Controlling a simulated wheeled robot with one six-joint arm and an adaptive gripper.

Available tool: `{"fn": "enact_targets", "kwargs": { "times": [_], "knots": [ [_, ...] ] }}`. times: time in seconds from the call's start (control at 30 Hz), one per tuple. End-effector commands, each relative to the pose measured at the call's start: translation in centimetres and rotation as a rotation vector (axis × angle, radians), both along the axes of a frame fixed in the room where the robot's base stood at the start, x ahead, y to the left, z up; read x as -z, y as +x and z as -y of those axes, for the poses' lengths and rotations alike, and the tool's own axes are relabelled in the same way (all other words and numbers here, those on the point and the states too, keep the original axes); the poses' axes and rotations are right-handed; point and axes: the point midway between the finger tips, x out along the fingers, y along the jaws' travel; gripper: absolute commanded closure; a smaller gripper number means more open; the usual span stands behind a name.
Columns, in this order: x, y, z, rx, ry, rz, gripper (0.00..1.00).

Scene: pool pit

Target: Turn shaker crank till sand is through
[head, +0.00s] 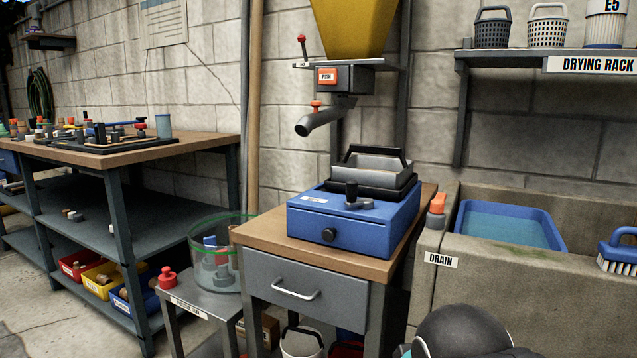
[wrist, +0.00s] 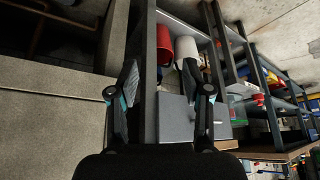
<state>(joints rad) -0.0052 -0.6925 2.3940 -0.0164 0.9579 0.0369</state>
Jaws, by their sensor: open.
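The shaker (head: 350,222) is a blue box on a small wood-topped cabinet. Its crank (head: 352,197) appears to be the grey arm with an upright black knob on the front of the top. A grey pan with a black handle (head: 376,160) sits behind the crank in a dark frame. Whether sand lies in the pan cannot be seen. A round black knob (head: 329,235) is on the box's front. My gripper (wrist: 159,70) is open and empty in the wrist view, apart from the shaker. The shaker is not recognisable in that view.
A yellow hopper (head: 353,28) with a grey spout (head: 322,117) hangs above the shaker. A clear bin (head: 216,255) stands to the left on a low metal stand. A concrete sink with a blue basin (head: 510,226) is at right. A cluttered workbench (head: 110,155) is at left.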

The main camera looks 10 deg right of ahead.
Motion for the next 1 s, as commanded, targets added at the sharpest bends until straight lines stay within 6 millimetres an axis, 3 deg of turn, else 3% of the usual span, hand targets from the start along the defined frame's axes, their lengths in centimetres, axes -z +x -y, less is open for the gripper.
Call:
{"fn": "enact_targets", "kwargs": {
  "times": [0.2, 0.5, 0.8, 1.0],
  "knots": [
    [-9.9, 5.9, -0.3, 0.045, -0.003, -0.024, 0.51],
    [-21.9, 13.6, -0.9, 0.155, -0.006, -0.056, 0.51],
    [-30.6, 20.0, -1.6, 0.299, 0.0, -0.076, 0.51],
    [-34.0, 22.7, -2.3, 0.392, 0.01, -0.084, 0.51]
  ]
}}
